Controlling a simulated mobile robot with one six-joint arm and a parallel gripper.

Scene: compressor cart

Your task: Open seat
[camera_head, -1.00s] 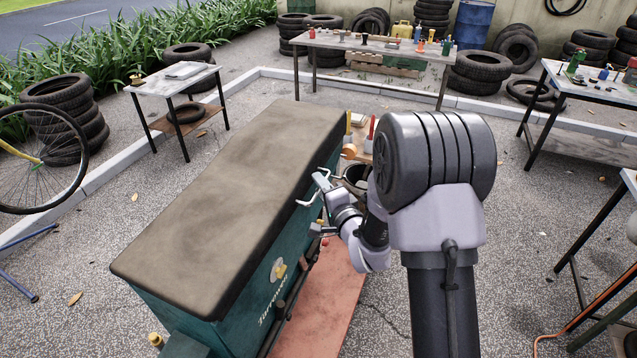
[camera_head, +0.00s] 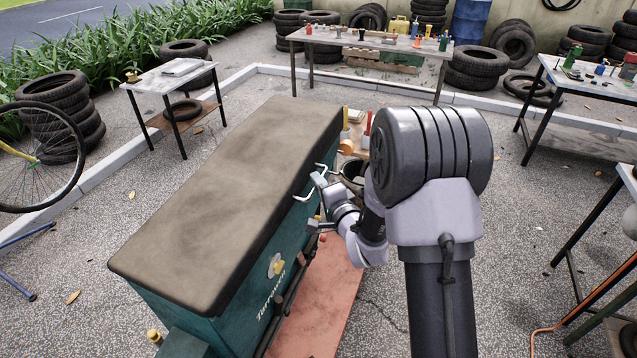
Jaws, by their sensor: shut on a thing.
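The seat (camera_head: 215,205) is a long brown padded lid. It lies on top of a dark teal cart box (camera_head: 190,322) and looks closed. A pale bar handle (camera_head: 303,197) sticks out from the seat's right side. My gripper (camera_head: 318,182) is at this handle, on the right of the seat, and shut on it. The fingertips are small in view, and my wrist partly hides the cart's side behind them.
A reddish board (camera_head: 330,300) lies beside the cart's right side. A dark bucket (camera_head: 353,172) stands behind my wrist. Work tables stand at the back left (camera_head: 170,85), back (camera_head: 370,44) and right (camera_head: 590,80). Bare gravel (camera_head: 85,215) is left of the cart.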

